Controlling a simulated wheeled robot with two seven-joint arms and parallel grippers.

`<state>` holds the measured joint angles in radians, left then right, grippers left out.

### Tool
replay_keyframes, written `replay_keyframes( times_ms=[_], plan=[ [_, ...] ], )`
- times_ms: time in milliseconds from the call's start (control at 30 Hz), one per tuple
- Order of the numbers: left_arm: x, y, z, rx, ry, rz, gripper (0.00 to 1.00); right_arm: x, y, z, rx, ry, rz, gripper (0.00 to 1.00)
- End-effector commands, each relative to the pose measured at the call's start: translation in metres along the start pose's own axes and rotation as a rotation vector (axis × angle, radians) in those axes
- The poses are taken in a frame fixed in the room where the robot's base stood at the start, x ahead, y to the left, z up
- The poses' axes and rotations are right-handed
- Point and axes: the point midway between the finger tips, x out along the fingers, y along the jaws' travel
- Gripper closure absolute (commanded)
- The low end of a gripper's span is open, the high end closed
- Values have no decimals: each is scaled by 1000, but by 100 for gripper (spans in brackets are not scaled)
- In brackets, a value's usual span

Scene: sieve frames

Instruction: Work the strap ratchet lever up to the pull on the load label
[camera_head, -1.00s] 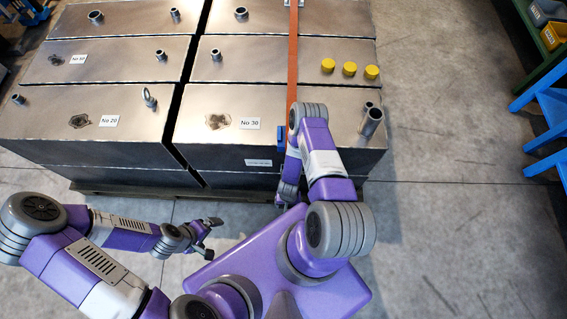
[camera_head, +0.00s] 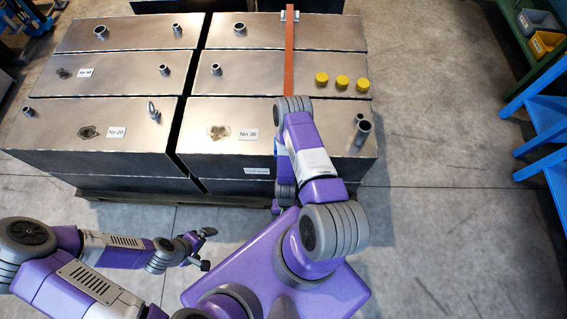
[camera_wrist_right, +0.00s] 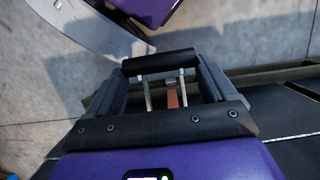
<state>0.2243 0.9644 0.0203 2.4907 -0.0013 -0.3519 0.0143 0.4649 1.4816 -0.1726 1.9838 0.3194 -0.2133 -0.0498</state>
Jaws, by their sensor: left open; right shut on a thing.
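The orange strap (camera_head: 290,50) runs over the right-hand steel blocks and passes behind my right arm. In the right wrist view, my right gripper (camera_wrist_right: 160,70) is shut on the ratchet lever's black crossbar handle (camera_wrist_right: 160,62). Two thin metal side arms run from the handle, with a piece of orange strap (camera_wrist_right: 172,98) between them. In the head view my right arm hides the ratchet and most of this gripper. A small white label (camera_head: 257,170) is on the front block face; its text is too small to read. My left gripper (camera_head: 206,249) is open and empty, apart from the load.
Steel blocks with short pipe stubs stand on a pallet (camera_head: 130,196). Three yellow caps (camera_head: 342,82) sit on the right block. The floor between is clear.

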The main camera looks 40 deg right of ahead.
Motion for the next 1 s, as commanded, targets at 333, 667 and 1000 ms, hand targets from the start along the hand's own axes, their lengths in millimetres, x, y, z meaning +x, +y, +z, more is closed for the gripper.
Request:
replay_keyframes(
  times_ms=[333, 667, 1000],
  plan=[
    [-12, 4, 0, -1, 0, 0, 0, -21, 0, -7, 1, 32, 3, 70],
    [-14, 5, 1, -1, 0, -1, 0, -23, 1, -7, 1, 33, 3, 70],
    [-14, 5, 1, -1, 0, 0, 0, -23, 1, -7, 1, 33, 4, 70]
  ],
)
